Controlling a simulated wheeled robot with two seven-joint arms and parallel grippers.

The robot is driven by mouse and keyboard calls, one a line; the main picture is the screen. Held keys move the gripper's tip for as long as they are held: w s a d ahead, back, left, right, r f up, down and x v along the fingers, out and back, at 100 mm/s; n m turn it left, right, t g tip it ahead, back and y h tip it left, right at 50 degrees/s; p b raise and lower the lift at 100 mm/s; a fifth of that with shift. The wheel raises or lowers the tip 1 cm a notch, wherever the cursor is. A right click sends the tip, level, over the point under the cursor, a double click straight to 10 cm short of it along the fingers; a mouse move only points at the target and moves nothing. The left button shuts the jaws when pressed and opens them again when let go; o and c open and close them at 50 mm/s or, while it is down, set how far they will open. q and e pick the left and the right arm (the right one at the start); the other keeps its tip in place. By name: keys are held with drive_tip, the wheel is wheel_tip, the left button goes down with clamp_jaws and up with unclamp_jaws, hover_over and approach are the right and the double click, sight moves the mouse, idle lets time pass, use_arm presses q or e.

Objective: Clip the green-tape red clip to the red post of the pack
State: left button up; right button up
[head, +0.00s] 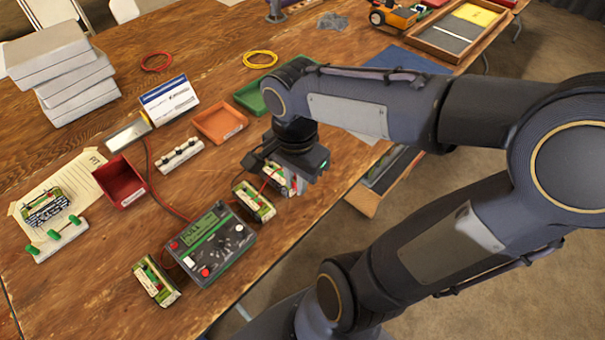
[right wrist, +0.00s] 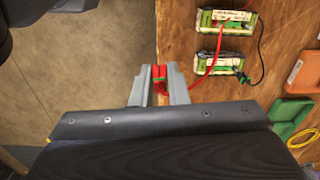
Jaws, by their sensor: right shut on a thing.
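My right gripper (head: 294,183) is over the table's right edge in the head view. A red wire (right wrist: 208,72) runs from the clip past two packs. The nearer pack (right wrist: 219,64) and the farther pack (right wrist: 227,20) lie to the clip's right, apart from it. In the head view one pack (head: 253,201) lies left of the gripper and another is partly hidden beneath it. I cannot make out the red post. My left gripper is not in view.
The dark charger (head: 212,245) with a green panel stands near the packs, and another pack (head: 155,283) lies beside it. A red bin (head: 122,183), an orange tray (head: 219,121) and a green tray (head: 250,97) stand farther back. Floor lies beyond the table edge.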

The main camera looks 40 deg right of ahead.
drive_tip(key=w+a+n+p, duration=0.1)
drive_tip(key=w+a+n, duration=0.2)
drive_tip(key=a+n, duration=0.55)
drive_tip(key=w+a+n+p, duration=0.1)
drive_tip(key=w+a+n, duration=0.2)
drive_tip(key=a, duration=1)
drive_tip(key=w+a+n+p, duration=0.1)
drive_tip(key=w+a+n, duration=0.2)
drive_tip(key=a+n, duration=0.55)
wheel_tip(320, 180, down, 6)
drive_tip(key=a+m+b, duration=0.2)
drive_tip(key=b, duration=0.2)
drive_tip(key=shift+r+m+b, duration=0.2)
drive_tip(key=shift+m+b, duration=0.1)
drive_tip(key=shift+b, duration=0.1)
drive_tip(key=shift+a+f, duration=0.1)
drive_tip(key=shift+f+b, duration=2.8)
drive_tip(key=shift+f, duration=0.65)
drive_tip(key=shift+f, duration=0.2)
drive_tip(key=o, duration=0.8)
